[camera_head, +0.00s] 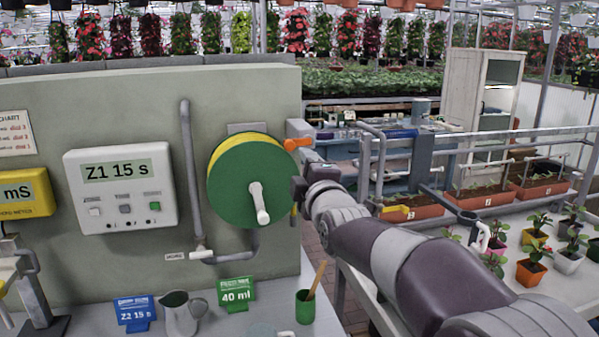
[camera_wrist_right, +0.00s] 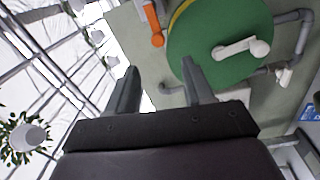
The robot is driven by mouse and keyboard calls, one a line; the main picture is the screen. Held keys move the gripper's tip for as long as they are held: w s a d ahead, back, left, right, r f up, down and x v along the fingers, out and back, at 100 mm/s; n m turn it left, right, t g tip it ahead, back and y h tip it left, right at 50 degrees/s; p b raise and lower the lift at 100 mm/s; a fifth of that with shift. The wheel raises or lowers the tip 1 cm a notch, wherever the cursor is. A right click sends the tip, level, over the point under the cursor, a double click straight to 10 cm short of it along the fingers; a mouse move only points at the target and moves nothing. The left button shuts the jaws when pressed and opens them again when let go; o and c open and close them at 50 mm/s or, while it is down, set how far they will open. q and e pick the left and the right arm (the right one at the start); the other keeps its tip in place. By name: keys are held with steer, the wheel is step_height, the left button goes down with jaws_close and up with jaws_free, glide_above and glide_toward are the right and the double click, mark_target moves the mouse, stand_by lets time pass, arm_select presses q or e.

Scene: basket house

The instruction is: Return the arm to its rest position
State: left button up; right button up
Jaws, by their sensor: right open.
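My right arm (camera_head: 390,250) comes in from the lower right of the head view and reaches toward the panel. My right gripper (camera_head: 299,187) is just right of the green dial wheel (camera_head: 232,188), in front of the panel's right edge. In the right wrist view the gripper (camera_wrist_right: 160,80) is open, with its two fingers spread and nothing between them. The green wheel (camera_wrist_right: 215,70) with its pale handle (camera_wrist_right: 240,48) is beyond the fingers. An orange lever (camera_wrist_right: 157,39) is nearby, and also shows above the gripper in the head view (camera_head: 298,144). My left gripper does not show.
A control box (camera_head: 122,188) reading "Z1 15 s" is on the panel (camera_head: 60,98). A jug (camera_head: 180,314), blue and green cards and a green cup (camera_head: 305,307) stand below. Potted plants (camera_head: 531,264) and a grey rail stand right of my arm.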

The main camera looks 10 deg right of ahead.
steer(key=s+f+m+g, duration=0.4)
steer(key=f+m+g, duration=0.1)
steer(key=f, duration=0.6)
steer(key=s+f+m+g, duration=0.4)
steer(key=s+f+m, duration=0.15)
steer(key=f, duration=0.55)
steer(key=s+d+f+m+g, duration=0.1)
steer(key=s+f+m+g, duration=0.2)
steer(key=s+f, duration=0.4)
steer(key=s+f+m+g+p, duration=0.1)
steer(key=s+f+m+g, duration=0.2)
steer(key=s, duration=1.1)
step_height(320, 180, down, 4)
steer(key=g, duration=0.2)
steer(key=shift+d+g+h, duration=0.3)
steer(key=shift+d, duration=0.05)
